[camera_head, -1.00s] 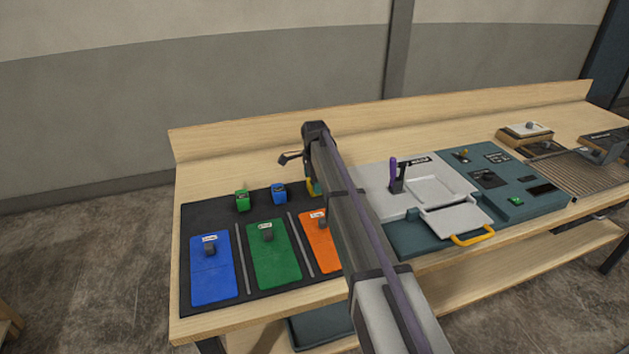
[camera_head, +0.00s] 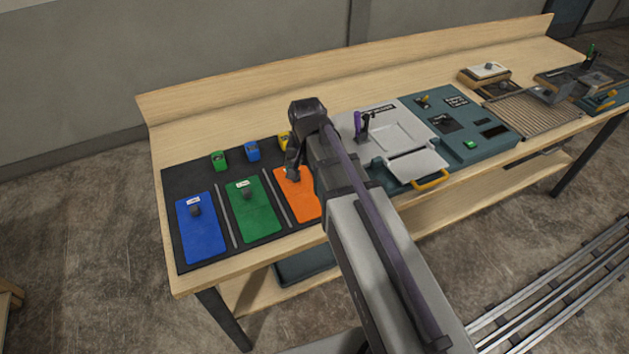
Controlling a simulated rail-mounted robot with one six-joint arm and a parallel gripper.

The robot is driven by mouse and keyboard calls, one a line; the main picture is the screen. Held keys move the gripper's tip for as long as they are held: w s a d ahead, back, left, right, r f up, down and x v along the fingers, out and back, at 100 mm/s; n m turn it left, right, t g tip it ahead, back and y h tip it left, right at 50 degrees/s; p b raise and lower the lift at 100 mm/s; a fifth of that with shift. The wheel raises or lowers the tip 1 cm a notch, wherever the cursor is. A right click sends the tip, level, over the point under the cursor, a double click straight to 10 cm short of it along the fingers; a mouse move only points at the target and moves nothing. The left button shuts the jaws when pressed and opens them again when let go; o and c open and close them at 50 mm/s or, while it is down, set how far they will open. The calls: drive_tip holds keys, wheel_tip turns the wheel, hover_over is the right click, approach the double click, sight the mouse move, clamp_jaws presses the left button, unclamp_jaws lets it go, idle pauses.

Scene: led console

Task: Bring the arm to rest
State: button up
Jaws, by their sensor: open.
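My arm reaches from the lower right up over the workbench (camera_head: 230,105). Its end bends down over the orange panel (camera_head: 302,200), and my gripper (camera_head: 291,174) hangs there, small and dark. Its fingers are hard to make out, and nothing shows held in it. Whether it touches the panel's knob cannot be told. The arm hides the right part of the orange panel and part of the console's left edge.
On the black mat (camera_head: 180,180) lie a blue panel (camera_head: 201,232) and a green panel (camera_head: 249,212). Green (camera_head: 219,161), blue (camera_head: 252,151) and yellow (camera_head: 285,139) blocks stand behind. The console (camera_head: 440,120) with a purple lever (camera_head: 358,126) and yellow handle (camera_head: 430,180) stands to the right.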

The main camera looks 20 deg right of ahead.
drive_tip(key=s+f+n+b, duration=0.2)
drive_tip(key=s+n, duration=0.2)
drive_tip(key=s, duration=0.6)
drive_tip(key=shift+s+f+n, duration=0.2)
drive_tip(key=shift+f+n, duration=0.05)
drive_tip(key=shift+n, duration=0.15)
